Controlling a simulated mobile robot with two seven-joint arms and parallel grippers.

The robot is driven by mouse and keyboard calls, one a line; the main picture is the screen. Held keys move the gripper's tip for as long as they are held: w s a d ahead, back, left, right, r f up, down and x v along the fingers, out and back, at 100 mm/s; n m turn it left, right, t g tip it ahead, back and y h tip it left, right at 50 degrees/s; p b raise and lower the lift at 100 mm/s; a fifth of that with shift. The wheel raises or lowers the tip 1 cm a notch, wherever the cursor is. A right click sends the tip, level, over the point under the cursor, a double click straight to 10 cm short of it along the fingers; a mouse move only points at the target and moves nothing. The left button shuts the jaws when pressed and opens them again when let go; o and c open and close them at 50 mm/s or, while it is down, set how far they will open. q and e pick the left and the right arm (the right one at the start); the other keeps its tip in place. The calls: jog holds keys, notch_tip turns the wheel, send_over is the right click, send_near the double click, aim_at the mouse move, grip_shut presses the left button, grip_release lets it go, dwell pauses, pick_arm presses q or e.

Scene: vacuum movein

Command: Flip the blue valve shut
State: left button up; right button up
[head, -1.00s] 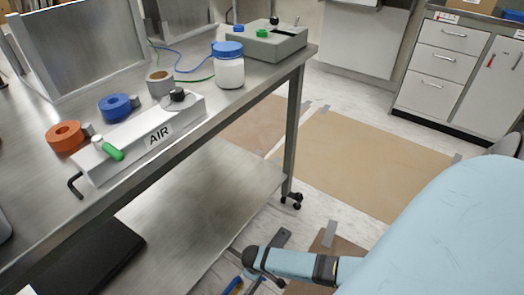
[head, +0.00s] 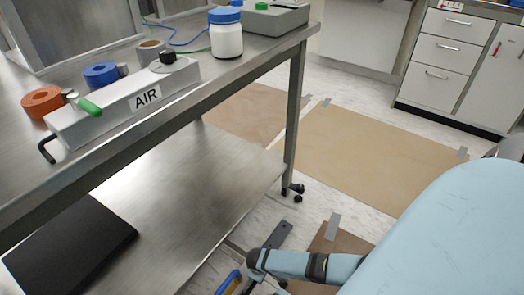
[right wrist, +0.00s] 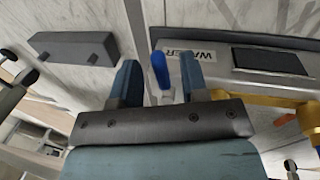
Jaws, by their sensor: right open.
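The blue valve handle (right wrist: 160,70) shows in the right wrist view as a bright blue lever on a pale metal stem, beside a grey unit (right wrist: 215,60) labelled WATER. My right gripper (right wrist: 160,79) is open, with one finger on each side of the handle in the picture. I cannot tell whether either finger touches it. In the head view a small blue piece (head: 228,283) shows at the bottom edge next to my right arm; I cannot tell if it is the handle. My left gripper is not in view.
A steel table (head: 292,110) stands at the left, with an AIR panel (head: 125,105) bearing a green handle, and a white jar (head: 226,38). A dark grey block (right wrist: 75,48) is left of the gripper in the wrist view. A yellow pipe (right wrist: 265,107) runs at its right.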

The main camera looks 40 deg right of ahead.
grip_shut()
jog(key=shift+a+r+p, duration=0.1)
jog(key=shift+r+p, duration=0.05)
jog(key=shift+p, duration=0.2)
jog(key=shift+a+m+p, duration=0.3)
jog(key=shift+m, duration=0.5)
grip_release()
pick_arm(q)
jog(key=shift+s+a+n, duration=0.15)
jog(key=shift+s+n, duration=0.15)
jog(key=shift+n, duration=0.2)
